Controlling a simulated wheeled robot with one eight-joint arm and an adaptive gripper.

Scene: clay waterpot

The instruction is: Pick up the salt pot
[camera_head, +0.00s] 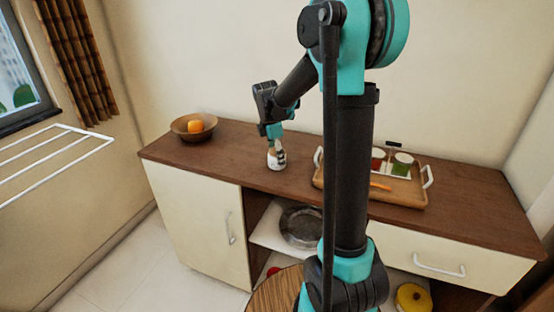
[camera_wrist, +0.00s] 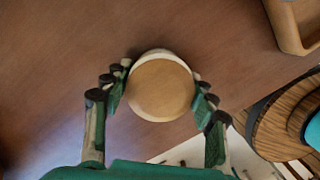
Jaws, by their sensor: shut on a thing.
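The salt pot is a small white pot (camera_head: 273,162) with a round wooden lid, standing upright on or just above the brown sideboard top (camera_head: 221,155); I cannot tell if it touches. In the wrist view its lid (camera_wrist: 160,90) sits between the two fingers. My gripper (camera_head: 277,148) reaches down to the pot from above. In the wrist view my gripper (camera_wrist: 160,95) has a finger on each side of the pot and is shut on it. The lower part of the pot is hidden under the lid in the wrist view.
A wooden bowl (camera_head: 178,130) with an orange fruit (camera_head: 195,126) stands to the left. A wooden tray (camera_head: 408,198) with white handles and small dishes lies to the right. Below are an open shelf with a glass dish (camera_head: 301,226) and a yellow pot (camera_head: 412,298).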

